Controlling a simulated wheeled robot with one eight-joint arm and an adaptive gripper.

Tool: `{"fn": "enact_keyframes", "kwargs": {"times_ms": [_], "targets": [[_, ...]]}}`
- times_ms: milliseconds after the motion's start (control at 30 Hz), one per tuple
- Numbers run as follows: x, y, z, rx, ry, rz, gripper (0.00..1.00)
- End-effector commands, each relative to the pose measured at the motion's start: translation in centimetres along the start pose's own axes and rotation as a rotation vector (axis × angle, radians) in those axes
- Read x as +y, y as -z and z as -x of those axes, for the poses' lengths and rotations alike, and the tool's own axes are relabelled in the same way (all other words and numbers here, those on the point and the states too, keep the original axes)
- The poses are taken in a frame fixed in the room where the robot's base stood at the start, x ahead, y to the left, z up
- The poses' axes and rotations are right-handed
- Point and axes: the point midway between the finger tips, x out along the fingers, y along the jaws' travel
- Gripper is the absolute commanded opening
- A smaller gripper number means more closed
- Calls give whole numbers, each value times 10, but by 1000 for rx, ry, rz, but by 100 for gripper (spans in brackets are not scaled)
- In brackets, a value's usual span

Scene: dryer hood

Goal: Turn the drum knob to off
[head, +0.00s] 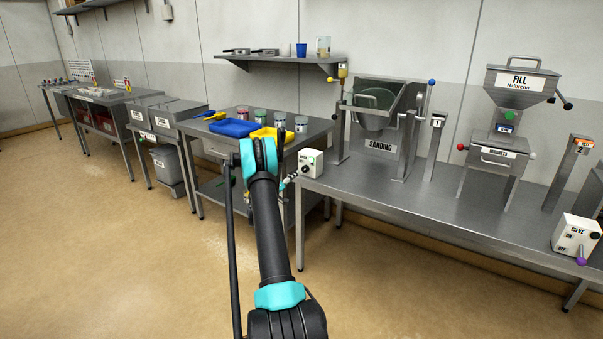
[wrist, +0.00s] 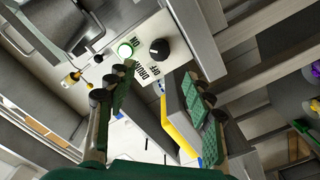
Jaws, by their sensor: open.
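The drum control box (head: 314,158) is a small white box at the left front edge of the long steel bench. In the wrist view it is a white panel (wrist: 151,70) lettered DRUM, ON and OFF, seen turned around. Its round black knob (wrist: 159,48) is beside a green lamp (wrist: 125,49) that looks lit. I cannot tell which mark the knob points to. My gripper (wrist: 162,100) is open, with a fingered jaw on each side of the view. The knob lies beyond the fingertips, apart from them. In the head view, my arm hides most of the gripper.
The long steel bench (head: 400,205) carries the sanding drum (head: 376,100) and a fill hopper (head: 518,85). A sieve box (head: 575,235) with a purple-tipped lever stands at its right front. A side table holds blue (head: 235,128) and yellow trays. The floor in front is clear.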

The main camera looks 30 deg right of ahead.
Motion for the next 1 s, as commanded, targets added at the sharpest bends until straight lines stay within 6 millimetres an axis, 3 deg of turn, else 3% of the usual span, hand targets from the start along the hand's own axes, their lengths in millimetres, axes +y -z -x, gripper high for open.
{"fn": "enact_keyframes", "kwargs": {"times_ms": [300, 500, 933, 1000], "targets": [[0, -1, -62, -2, -1, 0, 52], [0, -1, -87, -2, -1, 0, 52], [0, 0, -96, 0, 0, 0, 52], [0, 0, -96, 0, 0, 0, 45]]}}
